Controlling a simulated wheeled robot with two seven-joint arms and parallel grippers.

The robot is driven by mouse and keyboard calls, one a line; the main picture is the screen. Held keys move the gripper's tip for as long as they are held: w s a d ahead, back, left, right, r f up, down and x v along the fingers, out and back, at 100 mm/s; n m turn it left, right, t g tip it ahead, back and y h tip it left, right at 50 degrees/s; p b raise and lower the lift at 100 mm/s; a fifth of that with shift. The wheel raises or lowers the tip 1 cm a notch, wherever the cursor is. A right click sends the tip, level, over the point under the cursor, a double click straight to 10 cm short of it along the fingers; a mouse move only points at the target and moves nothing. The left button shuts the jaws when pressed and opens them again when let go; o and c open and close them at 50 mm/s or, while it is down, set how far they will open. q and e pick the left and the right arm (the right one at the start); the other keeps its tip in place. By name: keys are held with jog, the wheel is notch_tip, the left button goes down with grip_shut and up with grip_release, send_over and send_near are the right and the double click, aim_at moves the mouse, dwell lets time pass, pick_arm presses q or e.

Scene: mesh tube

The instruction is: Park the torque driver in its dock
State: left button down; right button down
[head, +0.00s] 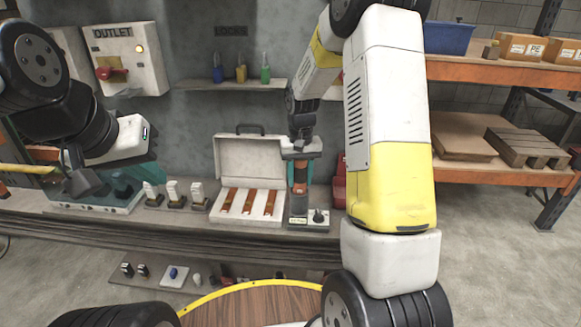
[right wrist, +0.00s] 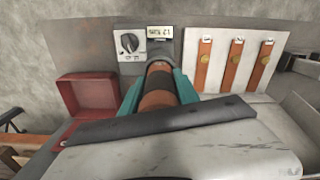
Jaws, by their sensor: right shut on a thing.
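The torque driver (head: 300,178), dark with an orange band, stands about upright at the back bench. It also shows in the right wrist view (right wrist: 157,92), running away from me. My right gripper (head: 300,157) is shut on its upper part, with teal fingers on both sides (right wrist: 158,90). The dock (head: 319,217) is a light plate with a black knob and a 12 Nm label, also in the right wrist view (right wrist: 130,45). The driver's lower end is at the dock's left part; I cannot tell if it is seated. My left gripper (head: 107,178) is open over the left bench.
An open white case (head: 235,160) with several orange strips stands just left of the driver. A red box (right wrist: 88,95) is on its other side. White-topped pieces (head: 173,190) stand farther left.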

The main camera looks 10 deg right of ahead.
jog(key=shift+f, duration=0.35)
dwell(0.3)
jog(key=c, duration=0.8)
grip_release()
notch_tip(320, 180, up, 8)
jog(key=shift+f, duration=0.1)
jog(key=s+r+t, duration=0.2)
jog(key=s+r, duration=0.3)
jog(key=s, duration=0.3)
jog(key=s+a+r+t+y, duration=0.1)
jog(key=s+r+t, duration=0.1)
jog(key=s+r, duration=0.3)
jog(key=s+a+r+n+t+y, duration=0.1)
jog(key=s+r, duration=0.4)
jog(key=s, duration=0.6)
jog(key=shift+s+a+r+t, duration=0.1)
jog(key=shift+s+r+t, duration=0.05)
jog(key=shift+t, duration=0.45)
